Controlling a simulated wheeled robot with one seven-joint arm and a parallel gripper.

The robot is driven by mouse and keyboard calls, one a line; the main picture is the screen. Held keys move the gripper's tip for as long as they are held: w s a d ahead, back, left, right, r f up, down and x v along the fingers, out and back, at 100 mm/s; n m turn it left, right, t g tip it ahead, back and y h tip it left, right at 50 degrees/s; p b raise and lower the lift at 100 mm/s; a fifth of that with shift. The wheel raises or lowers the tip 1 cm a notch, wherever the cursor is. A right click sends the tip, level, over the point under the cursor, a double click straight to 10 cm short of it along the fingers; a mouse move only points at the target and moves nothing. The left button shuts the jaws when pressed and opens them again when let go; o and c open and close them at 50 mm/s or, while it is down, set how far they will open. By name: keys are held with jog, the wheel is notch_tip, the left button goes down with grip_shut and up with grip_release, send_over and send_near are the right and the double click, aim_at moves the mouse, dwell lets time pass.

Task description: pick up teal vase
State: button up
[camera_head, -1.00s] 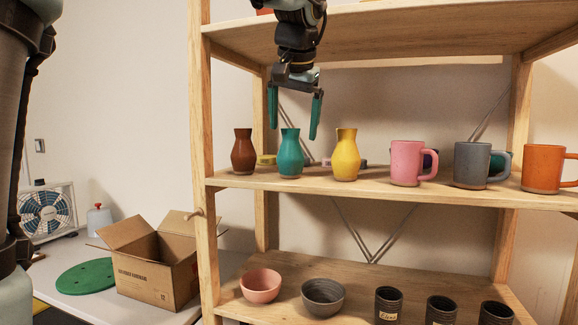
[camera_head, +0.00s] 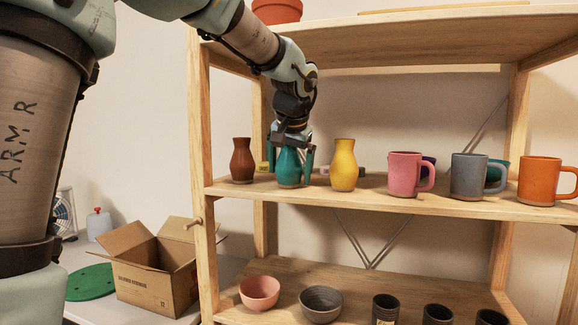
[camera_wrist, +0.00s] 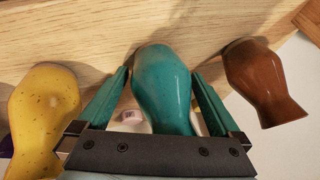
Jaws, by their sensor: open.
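The teal vase (camera_head: 289,167) stands upright on the middle shelf, between a brown vase (camera_head: 242,161) and a yellow vase (camera_head: 344,165). My gripper (camera_head: 291,172) has come down over it from above. Its open teal fingers stand one on each side of the vase, and its palm hides the vase's top. In the wrist view the teal vase (camera_wrist: 163,85) lies between the two fingers (camera_wrist: 160,98), with a visible gap on at least the right side. The yellow vase (camera_wrist: 42,112) and brown vase (camera_wrist: 262,80) show outside the fingers there.
The middle shelf (camera_head: 390,199) also holds a pink mug (camera_head: 404,174), a grey mug (camera_head: 468,176) and an orange mug (camera_head: 540,181). Small items stand behind the vases. An upper shelf (camera_head: 400,35) is above. Bowls and dark cups are below. An open cardboard box (camera_head: 150,285) is at left.

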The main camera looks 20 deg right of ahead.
jog(key=c, duration=1.4)
jog(key=shift+r, duration=0.1)
